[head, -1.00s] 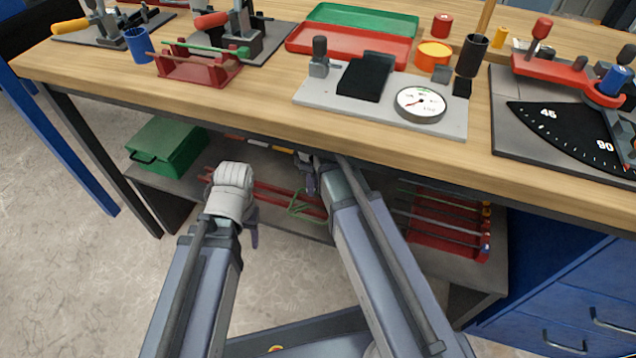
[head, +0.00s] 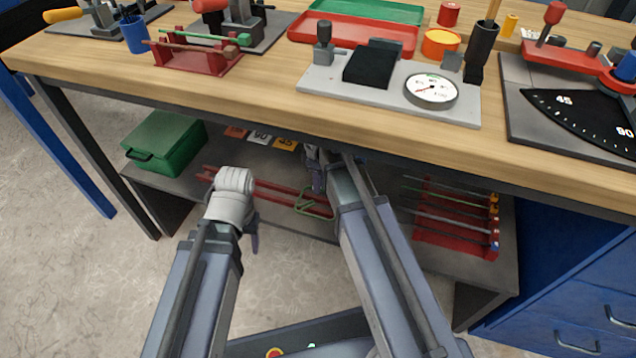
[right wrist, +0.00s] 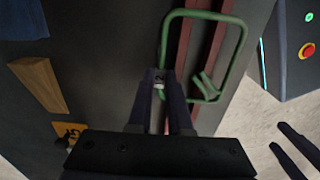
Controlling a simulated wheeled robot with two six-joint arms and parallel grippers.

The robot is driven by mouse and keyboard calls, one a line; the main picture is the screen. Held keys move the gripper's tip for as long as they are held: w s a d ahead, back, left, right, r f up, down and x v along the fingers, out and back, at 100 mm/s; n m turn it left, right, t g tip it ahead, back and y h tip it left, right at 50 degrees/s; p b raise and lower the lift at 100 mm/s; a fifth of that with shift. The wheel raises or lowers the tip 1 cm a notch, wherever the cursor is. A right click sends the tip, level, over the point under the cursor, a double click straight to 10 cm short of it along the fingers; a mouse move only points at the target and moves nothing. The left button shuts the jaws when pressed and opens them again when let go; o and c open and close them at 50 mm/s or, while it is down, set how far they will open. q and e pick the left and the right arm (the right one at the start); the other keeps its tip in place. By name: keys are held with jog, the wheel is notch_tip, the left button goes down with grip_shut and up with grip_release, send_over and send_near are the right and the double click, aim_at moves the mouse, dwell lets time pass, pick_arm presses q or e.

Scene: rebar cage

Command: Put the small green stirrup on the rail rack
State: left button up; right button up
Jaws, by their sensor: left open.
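The small green stirrup (head: 316,205) is a bent rectangular loop on the lower shelf, at the two red rails of the rail rack (head: 270,189). In the right wrist view the stirrup (right wrist: 243,50) overlaps both red rails (right wrist: 181,50); whether it rests fully on them is unclear. My right gripper (head: 316,178) is at the stirrup under the tabletop. In the right wrist view its fingertips (right wrist: 160,76) are at the loop's left side, with a narrow gap between them; their grip on it is unclear. My left gripper (head: 253,238) is open and empty in front of the shelf.
A green box (head: 165,143) stands at the shelf's left. A red rack with several rods (head: 455,220) is at the right. The tabletop edge (head: 250,112) hangs over my right gripper. Blue drawers (head: 570,270) stand at far right.

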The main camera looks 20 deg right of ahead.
jog(key=o, duration=0.5)
jog(key=shift+c, duration=0.2)
jog(key=shift+r, duration=0.1)
notch_tip(320, 180, up, 8)
jog(key=p, duration=0.8)
jog(key=s+a+m+h, duration=0.1)
jog(key=s+a+m, duration=0.6)
jog(key=s+a, duration=0.3)
jog(key=s, duration=0.4)
jog(key=shift+a, duration=0.15)
jog(key=shift+s, duration=0.1)
